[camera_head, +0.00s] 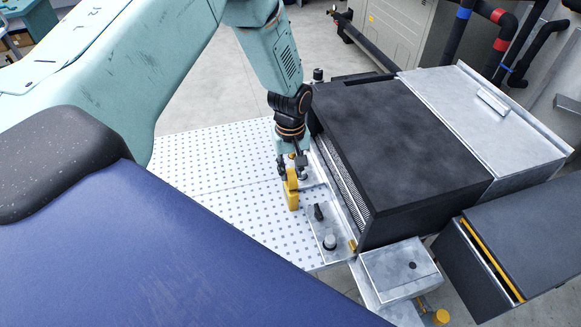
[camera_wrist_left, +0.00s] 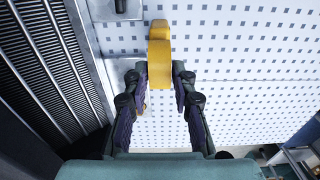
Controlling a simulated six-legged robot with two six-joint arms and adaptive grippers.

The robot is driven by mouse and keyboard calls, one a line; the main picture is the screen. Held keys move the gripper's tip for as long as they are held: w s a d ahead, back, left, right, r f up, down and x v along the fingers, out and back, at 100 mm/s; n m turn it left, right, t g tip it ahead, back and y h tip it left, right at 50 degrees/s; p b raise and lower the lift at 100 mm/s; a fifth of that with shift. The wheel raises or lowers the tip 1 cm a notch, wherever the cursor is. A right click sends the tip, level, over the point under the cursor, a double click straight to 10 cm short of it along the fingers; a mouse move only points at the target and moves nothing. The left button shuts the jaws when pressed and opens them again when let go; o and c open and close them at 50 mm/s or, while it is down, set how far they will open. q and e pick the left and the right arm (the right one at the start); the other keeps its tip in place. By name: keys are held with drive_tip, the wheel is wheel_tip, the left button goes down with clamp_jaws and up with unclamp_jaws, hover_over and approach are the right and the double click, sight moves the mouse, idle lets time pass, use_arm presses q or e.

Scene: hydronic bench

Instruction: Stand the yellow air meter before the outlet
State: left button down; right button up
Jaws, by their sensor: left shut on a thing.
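The yellow air meter (camera_head: 292,192) stands upright, or nearly so, at the perforated white bench top (camera_head: 215,165), beside the dark unit. My left gripper (camera_head: 291,170) is shut on it from above. In the left wrist view the yellow meter (camera_wrist_left: 159,56) shows between the two fingers of the left gripper (camera_wrist_left: 161,88). I cannot tell whether its base touches the bench. The slatted outlet grille (camera_head: 343,180) runs along the side of the dark unit, just right of the meter; it also shows at left in the wrist view (camera_wrist_left: 48,60). My right gripper is not in view.
The black-topped unit (camera_head: 395,140) stands right of the gripper. A metal plate with a black knob (camera_head: 318,212) and a round button (camera_head: 330,242) lies near the meter. A grey box (camera_head: 400,268) is at the front. The perforated top is clear to the left.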

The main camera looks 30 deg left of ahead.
use_arm(q)
drive_tip(key=shift+s+a+f, duration=0.1)
drive_tip(key=shift+a, duration=0.05)
drive_tip(key=c, duration=1.2)
unclamp_jaws()
drive_tip(key=shift+o, duration=0.9)
wheel_tip(320, 180, up, 12)
